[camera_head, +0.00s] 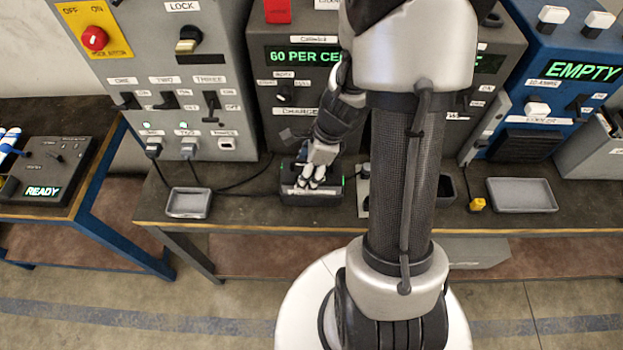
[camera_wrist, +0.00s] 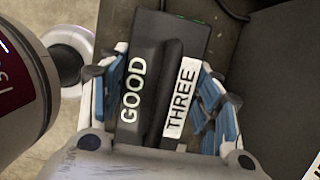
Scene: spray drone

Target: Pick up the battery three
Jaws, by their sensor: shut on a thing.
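Battery three is a dark block with a raised middle ridge, a white THREE label and lit GOOD lettering, filling the centre of the wrist view (camera_wrist: 158,88). My gripper (camera_wrist: 168,85) has its blue-padded fingers on both sides of the block and is shut on it. In the head view my gripper (camera_head: 313,182) points down at a dark block low over the bench, in front of the 60 PER CENT machine. My fingers partly cover that block, and I cannot tell whether it is touching the bench.
A grey tray (camera_head: 188,203) is to the left on the bench and another grey tray (camera_head: 522,195) to the right. A yellow plug (camera_head: 477,204) lies between my arm and the right tray. Cables run behind. Machines line the back (camera_head: 190,70).

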